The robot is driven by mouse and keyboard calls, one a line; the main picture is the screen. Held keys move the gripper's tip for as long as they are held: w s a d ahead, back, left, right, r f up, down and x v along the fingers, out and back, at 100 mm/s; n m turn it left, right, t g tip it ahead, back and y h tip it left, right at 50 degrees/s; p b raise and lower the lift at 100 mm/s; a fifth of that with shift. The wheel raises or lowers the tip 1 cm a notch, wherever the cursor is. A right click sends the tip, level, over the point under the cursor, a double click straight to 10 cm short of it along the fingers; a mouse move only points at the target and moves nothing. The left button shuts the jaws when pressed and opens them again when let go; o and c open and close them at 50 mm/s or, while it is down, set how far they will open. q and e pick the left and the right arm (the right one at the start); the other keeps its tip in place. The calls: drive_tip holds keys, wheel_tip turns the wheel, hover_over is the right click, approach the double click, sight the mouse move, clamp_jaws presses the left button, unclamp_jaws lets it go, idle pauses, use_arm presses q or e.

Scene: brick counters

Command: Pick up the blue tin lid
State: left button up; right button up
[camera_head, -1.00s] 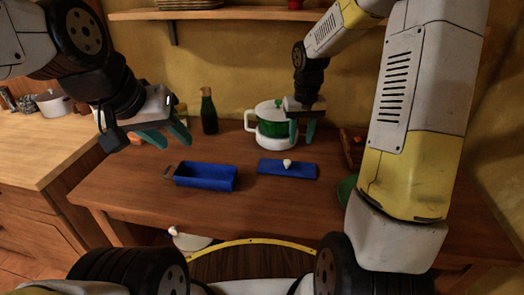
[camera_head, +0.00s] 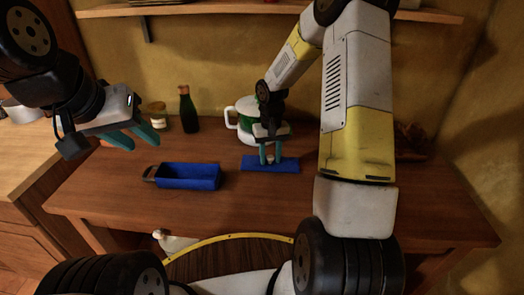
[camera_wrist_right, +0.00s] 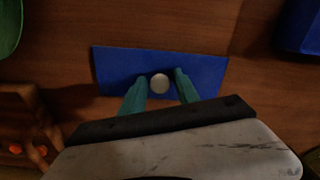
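The blue tin lid (camera_head: 287,165) lies flat on the wooden counter, right of the open blue tin (camera_head: 190,177). A round white knob (camera_wrist_right: 160,84) stands on the lid (camera_wrist_right: 125,62). My right gripper (camera_head: 271,160) is down over the lid, its teal fingers on either side of the knob. In the right wrist view the right gripper (camera_wrist_right: 162,88) is open, with gaps between each finger and the knob. My left gripper (camera_head: 137,142) is open and empty, above the counter's left part.
A white and green pot (camera_head: 246,118) stands behind the lid, partly hidden by my right arm. A dark green bottle (camera_head: 188,109) and a jar (camera_head: 158,116) stand at the back. A shelf (camera_head: 200,9) runs above. The counter's front right is clear.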

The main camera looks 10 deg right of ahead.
clamp_jaws()
drive_tip(key=shift+r, duration=0.15)
